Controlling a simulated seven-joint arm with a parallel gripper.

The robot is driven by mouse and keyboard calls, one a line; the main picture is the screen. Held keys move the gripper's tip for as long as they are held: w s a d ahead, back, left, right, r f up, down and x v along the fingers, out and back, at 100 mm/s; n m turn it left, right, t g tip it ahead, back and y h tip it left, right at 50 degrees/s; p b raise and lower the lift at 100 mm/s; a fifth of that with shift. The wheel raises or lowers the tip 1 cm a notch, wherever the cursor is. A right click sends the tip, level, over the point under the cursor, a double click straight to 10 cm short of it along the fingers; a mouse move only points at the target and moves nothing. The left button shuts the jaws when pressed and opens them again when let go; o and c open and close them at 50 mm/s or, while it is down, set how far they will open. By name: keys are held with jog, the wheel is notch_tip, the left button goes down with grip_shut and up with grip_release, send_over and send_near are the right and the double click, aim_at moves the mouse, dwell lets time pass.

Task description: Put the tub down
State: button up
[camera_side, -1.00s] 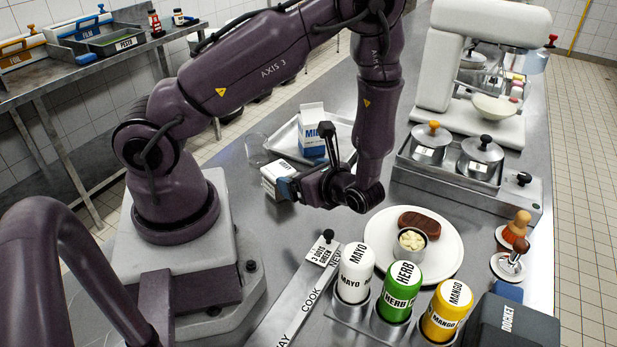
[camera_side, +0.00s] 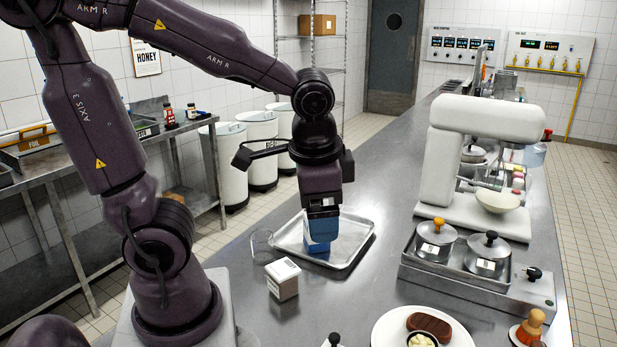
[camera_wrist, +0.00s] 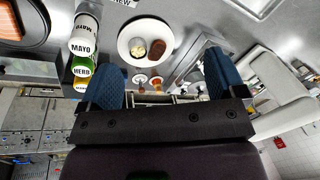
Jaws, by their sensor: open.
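The tub (camera_side: 283,280) is a small white squarish container with a label on its lid. It stands upright on the steel counter in the side view, just left of the metal tray. My gripper (camera_side: 322,212) points down over the tray, to the right of the tub and apart from it. Its blue fingers are spread in the wrist view (camera_wrist: 162,85), with nothing visible between them.
The metal tray (camera_side: 354,256) lies on the counter, with a clear glass (camera_side: 261,243) at its left. A white mixer (camera_side: 470,165) and a lidded pot unit (camera_side: 470,268) stand right. A plate (camera_side: 385,328) with food is at front. Bare counter lies between tub and plate.

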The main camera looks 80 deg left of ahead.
notch_tip(320, 180, up, 6)
jog(key=s+d+n+t+h, duration=0.2)
jog(key=t, duration=0.2)
jog(key=shift+s+d+f, duration=0.15)
